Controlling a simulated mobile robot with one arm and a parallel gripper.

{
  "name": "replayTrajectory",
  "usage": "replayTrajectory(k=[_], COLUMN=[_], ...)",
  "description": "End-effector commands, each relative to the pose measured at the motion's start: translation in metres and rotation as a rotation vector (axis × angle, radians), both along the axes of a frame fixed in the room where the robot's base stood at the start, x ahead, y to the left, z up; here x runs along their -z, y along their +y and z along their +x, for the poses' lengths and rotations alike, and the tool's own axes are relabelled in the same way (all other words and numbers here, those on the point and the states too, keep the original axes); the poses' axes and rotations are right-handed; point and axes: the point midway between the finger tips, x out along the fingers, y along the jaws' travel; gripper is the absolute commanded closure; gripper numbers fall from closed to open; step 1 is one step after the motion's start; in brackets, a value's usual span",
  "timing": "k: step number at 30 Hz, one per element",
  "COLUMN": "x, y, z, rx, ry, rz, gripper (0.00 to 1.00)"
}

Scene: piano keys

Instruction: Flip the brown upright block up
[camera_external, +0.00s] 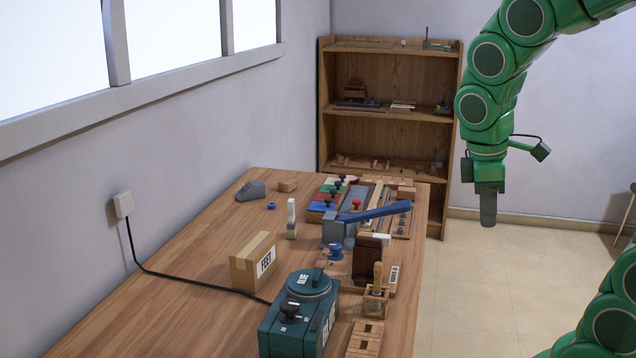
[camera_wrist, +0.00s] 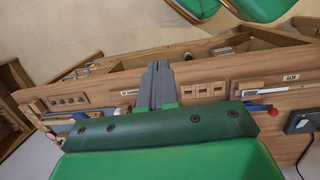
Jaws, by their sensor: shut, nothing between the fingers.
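A dark brown upright block (camera_external: 367,261) stands on the wooden table near its right edge, in the external view. It is beside a small wooden frame holding a wooden-handled piece (camera_external: 377,290). My gripper (camera_external: 488,210) hangs pointing down in the air, to the right of the table and well apart from the block. In the wrist view the grey fingers (camera_wrist: 158,84) are together and hold nothing. I cannot pick out the brown block for certain in the wrist view.
The table (camera_external: 190,290) is crowded along its right side. A device with a blue lever (camera_external: 375,212) stands behind the block. A green machine (camera_external: 297,318) and a cardboard box (camera_external: 253,260) stand front left. A shelf (camera_external: 390,135) is at the back. Floor right of the table is clear.

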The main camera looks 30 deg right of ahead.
Motion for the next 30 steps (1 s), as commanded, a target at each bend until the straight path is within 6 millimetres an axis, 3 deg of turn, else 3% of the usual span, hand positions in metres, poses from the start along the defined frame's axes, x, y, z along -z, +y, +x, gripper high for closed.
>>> replayTrajectory(k=[11, 21, 30], x=[0.011, 0.027, 0.041], y=[0.033, 0.083, 0.126], z=[0.078, 0.141, 0.176], rx=[-0.586, -1.121, -1.483], ry=[0.008, 0.041, 0.078], rz=[-0.077, -0.165, -0.235], gripper=[1.0, 1.0, 1.0])
